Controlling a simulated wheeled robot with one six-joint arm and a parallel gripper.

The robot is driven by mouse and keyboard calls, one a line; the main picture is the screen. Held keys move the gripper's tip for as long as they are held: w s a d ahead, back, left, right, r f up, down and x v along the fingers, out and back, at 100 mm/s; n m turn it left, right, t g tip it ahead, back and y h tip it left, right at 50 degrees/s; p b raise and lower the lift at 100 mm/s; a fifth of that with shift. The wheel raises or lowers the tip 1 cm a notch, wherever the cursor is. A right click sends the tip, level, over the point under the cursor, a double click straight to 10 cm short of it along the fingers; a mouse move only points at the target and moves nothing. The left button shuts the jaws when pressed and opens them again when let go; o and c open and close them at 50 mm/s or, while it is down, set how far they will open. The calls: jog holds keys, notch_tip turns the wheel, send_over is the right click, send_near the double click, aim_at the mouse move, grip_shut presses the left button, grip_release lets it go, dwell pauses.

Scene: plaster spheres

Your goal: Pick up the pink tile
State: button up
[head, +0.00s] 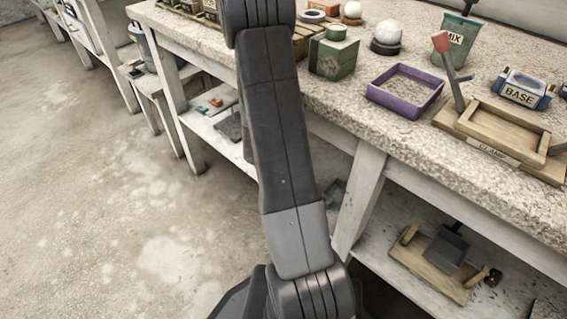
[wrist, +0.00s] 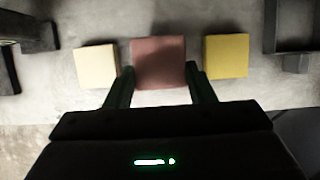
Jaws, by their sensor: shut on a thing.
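The pink tile (wrist: 158,62) shows in the wrist view as a dull pink square block. My gripper (wrist: 160,80) has one finger at each side of its near part and is shut on it. A cream tile (wrist: 96,67) sits to its left and a yellow tile (wrist: 227,56) to its right, both apart from it. I cannot tell whether the pink tile is clear of the pale surface. In the head view my arm hides the gripper and the tiles.
Dark objects stand at the wrist view's left edge (wrist: 8,62) and upper right (wrist: 291,35). In the head view the bench holds a green box (head: 333,57), a purple tray (head: 376,96), a wooden clamp frame (head: 500,133) and white spheres (head: 387,32). Open floor lies at left.

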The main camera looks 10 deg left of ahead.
jog(key=s+a, duration=1)
jog(key=s, duration=0.5)
jog(key=shift+b, duration=0.3)
jog(key=shift+s, duration=0.15)
